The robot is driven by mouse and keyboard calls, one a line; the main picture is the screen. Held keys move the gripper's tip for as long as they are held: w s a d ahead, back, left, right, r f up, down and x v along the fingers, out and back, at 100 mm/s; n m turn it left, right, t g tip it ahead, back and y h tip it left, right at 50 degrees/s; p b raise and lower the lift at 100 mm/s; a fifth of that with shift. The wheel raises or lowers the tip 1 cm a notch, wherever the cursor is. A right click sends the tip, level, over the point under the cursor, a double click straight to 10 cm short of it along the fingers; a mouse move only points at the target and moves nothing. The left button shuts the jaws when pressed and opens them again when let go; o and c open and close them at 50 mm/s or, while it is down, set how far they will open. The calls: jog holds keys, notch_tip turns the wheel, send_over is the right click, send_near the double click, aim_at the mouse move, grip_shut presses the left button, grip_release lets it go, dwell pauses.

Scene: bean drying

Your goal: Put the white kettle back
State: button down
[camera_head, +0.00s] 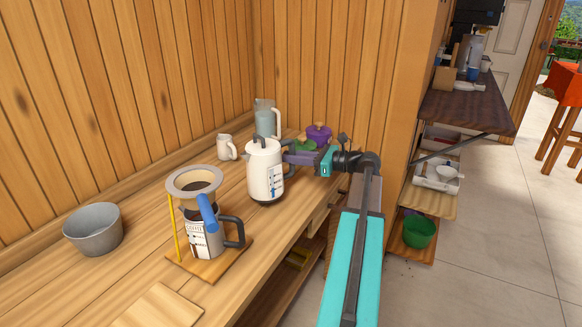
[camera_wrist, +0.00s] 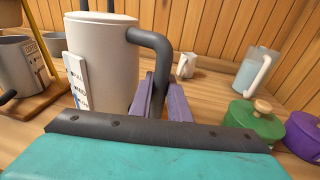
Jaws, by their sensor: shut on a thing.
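The white kettle (camera_head: 262,172) with a dark handle and dark bottom is upright over the wooden counter (camera_head: 135,235). A label with blue marks is on its side. It fills the upper left of the wrist view (camera_wrist: 105,55). My gripper (camera_head: 292,156) reaches in from the right and is shut on the kettle's dark handle. In the wrist view its purple fingers (camera_wrist: 164,100) stand on either side of the handle's lower part. I cannot tell whether the kettle's bottom touches the counter.
A pour-over stand (camera_head: 228,262) with a dripper and mug is left of the kettle. A grey bowl (camera_head: 93,229) is farther left. Behind are a small white pitcher (camera_head: 227,147), a clear jug (camera_head: 266,118), a green pot (camera_head: 304,145) and a purple pot (camera_head: 319,134).

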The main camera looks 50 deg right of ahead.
aim_at(291, 171)
jog(key=shift+f, duration=1.6)
jog(key=c, duration=1.7)
grip_release()
jog(key=shift+f, duration=0.15)
jog(key=shift+o, duration=0.2)
jog(key=shift+s, duration=0.1)
jog(key=b+v, duration=0.1)
jog(key=v, duration=1.1)
